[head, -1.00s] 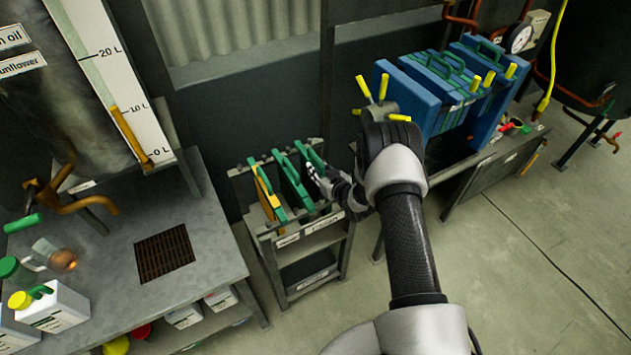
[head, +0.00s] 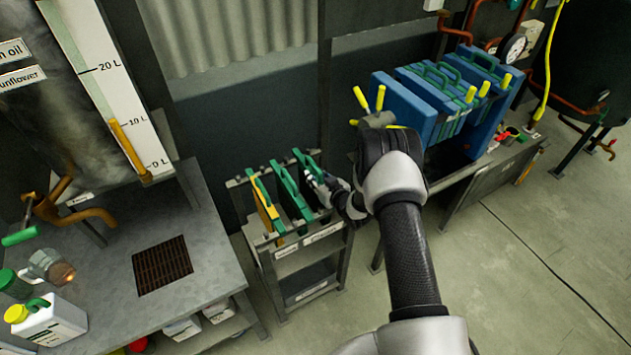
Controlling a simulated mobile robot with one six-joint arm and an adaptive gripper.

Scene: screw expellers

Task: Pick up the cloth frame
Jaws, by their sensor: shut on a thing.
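Several flat frames with green top bars stand upright in a small metal rack (head: 337,262) at the middle. The left one has a yellow panel (head: 266,206); the middle frame (head: 287,188) and the right frame (head: 306,160) show green. My gripper (head: 315,186) is at the right frame, shut on it, with its fingers partly against its right side. The frame still stands in the rack beside the others. Its lower part is hidden by the rack and the middle frame. The rack's labels are too small to read surely.
A metal bench (head: 105,290) with a drain grate (head: 162,265) and jugs (head: 50,320) stands at the left. A blue filter press (head: 405,105) with yellow handles stands behind my arm at the right. The floor at the right (head: 520,270) is clear.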

